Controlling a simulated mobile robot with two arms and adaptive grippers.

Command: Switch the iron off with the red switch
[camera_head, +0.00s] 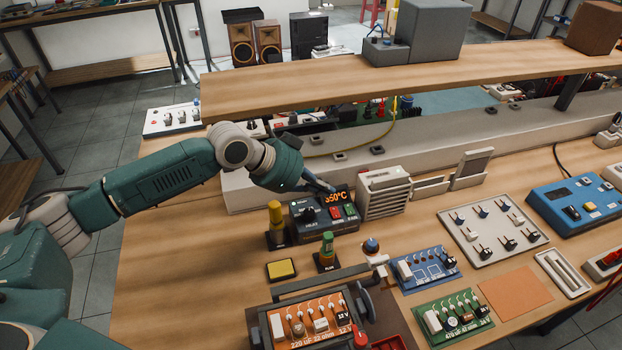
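The soldering station (312,222) is a dark box on the bench with a lit orange display (335,198) reading 350°C. A dark knob sits on the front's left part. My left gripper (328,187) is at the station's top back edge, just above and behind the display. Its fingers are small and partly hidden; I cannot tell whether they are apart or touch the station. My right gripper is not in view.
A beige vented box (384,192) stands close to the station's right. A raised wooden shelf (300,88) runs behind. Circuit boards (424,268) lie at the front right.

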